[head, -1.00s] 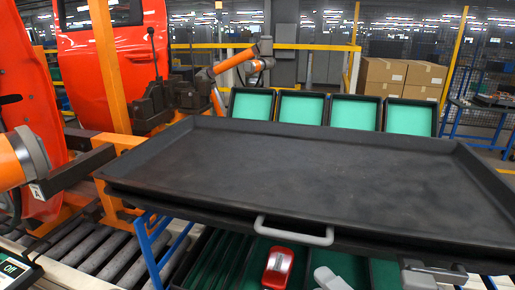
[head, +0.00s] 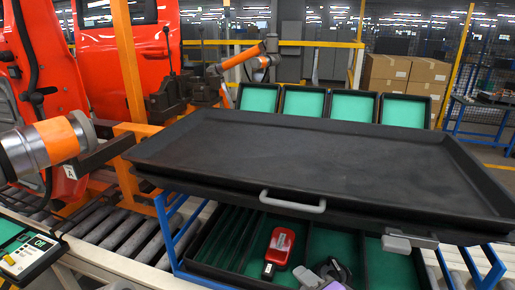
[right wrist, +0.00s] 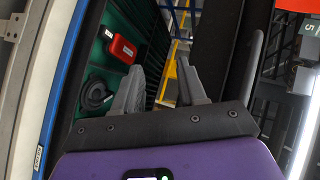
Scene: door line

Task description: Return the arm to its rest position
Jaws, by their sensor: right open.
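My right gripper (head: 325,272) shows at the bottom edge of the head view, in front of the lower tray (head: 212,272). In the right wrist view its two grey fingers (right wrist: 162,70) stand apart with nothing between them. A red device (head: 280,249) lies in the lower tray, left of the gripper; it also shows in the right wrist view (right wrist: 121,48). My left gripper is in neither view now.
A wide black tray (head: 310,155) with a grey handle (head: 292,202) overhangs the lower tray. Green-lined bins (head: 302,101) stand behind it. An orange-and-white robot arm (head: 45,145) and red doors (head: 125,65) fill the left. A dark round thing (right wrist: 95,93) lies near the red device.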

